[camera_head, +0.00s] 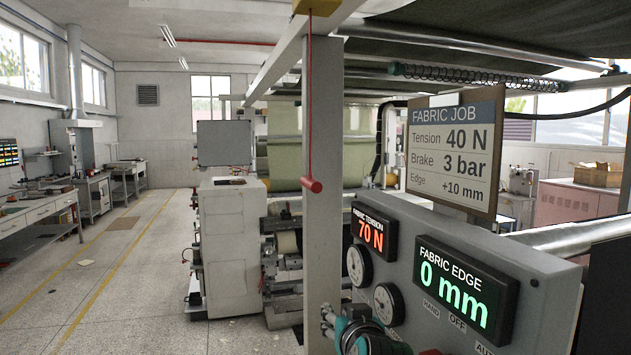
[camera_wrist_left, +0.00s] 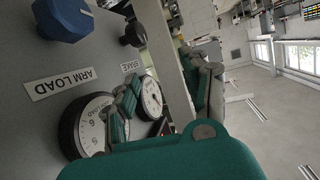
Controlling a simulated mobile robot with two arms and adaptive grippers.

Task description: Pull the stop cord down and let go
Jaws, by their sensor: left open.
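The stop cord (camera_head: 309,110) is a thin red line hanging straight down from a yellow box (camera_head: 317,6) on the overhead beam. The cord does not show in the left wrist view. My right gripper is not in view.
The grey post (camera_head: 325,240) stands close to my left gripper. The control panel (camera_head: 548,290) with dials and displays reading 70 N and 0 mm fills the lower right. A job sign (camera_head: 452,150) stands above it. A blue knob (camera_wrist_left: 62,20) sticks out from the panel.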

